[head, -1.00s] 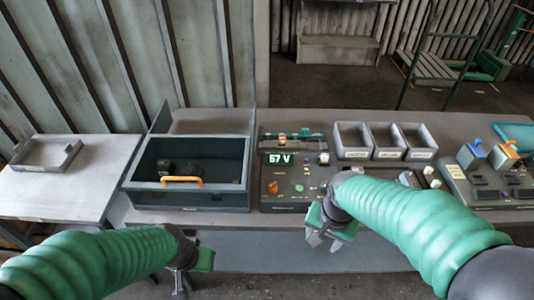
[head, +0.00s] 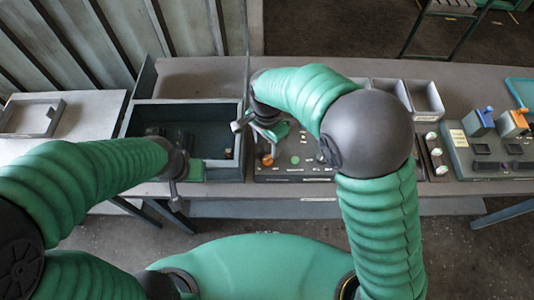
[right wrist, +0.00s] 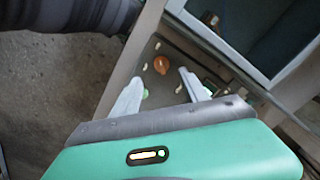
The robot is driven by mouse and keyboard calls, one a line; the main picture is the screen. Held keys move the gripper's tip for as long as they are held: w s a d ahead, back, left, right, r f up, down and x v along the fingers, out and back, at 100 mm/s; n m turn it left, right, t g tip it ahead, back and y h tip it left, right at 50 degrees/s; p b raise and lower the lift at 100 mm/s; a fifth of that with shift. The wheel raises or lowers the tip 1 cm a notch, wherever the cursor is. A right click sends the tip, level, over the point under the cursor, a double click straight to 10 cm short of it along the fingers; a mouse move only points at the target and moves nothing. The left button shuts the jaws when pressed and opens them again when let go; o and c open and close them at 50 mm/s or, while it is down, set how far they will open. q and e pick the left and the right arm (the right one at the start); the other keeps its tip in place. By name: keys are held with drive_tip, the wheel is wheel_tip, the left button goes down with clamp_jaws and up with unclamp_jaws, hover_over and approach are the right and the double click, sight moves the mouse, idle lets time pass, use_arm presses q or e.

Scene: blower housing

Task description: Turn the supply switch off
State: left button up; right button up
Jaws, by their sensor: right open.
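The grey control panel (head: 292,175) stands on the bench right of the dark open bin, with an orange knob (head: 267,160) and a green button (head: 295,160). Which control is the supply switch cannot be read. My right gripper (head: 254,138) is over the panel's left side and hides its upper part, including the display. In the right wrist view my right gripper (right wrist: 160,73) is open and empty, with the orange knob (right wrist: 161,64) between and beyond its fingertips. My left gripper (head: 180,190) hangs in front of the bin; its jaws are unclear.
The dark bin (head: 187,173) lies left of the panel. Grey trays (head: 427,100) stand behind it, partly hidden by my right arm. Another panel (head: 490,160) with blue and orange switches is at the right. A side table (head: 85,122) is at the left.

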sight(267, 157)
drive_tip(key=f, duration=0.5)
drive_tip(key=w+f+p, duration=0.1)
drive_tip(key=f, duration=0.2)
drive_tip(key=shift+s+f, duration=0.3)
drive_tip(key=shift+f, duration=0.25)
drive_tip(key=shift+w+f, duration=0.1)
drive_tip(key=shift+w, duration=0.05)
drive_tip(key=c, duration=0.3)
clamp_jaws()
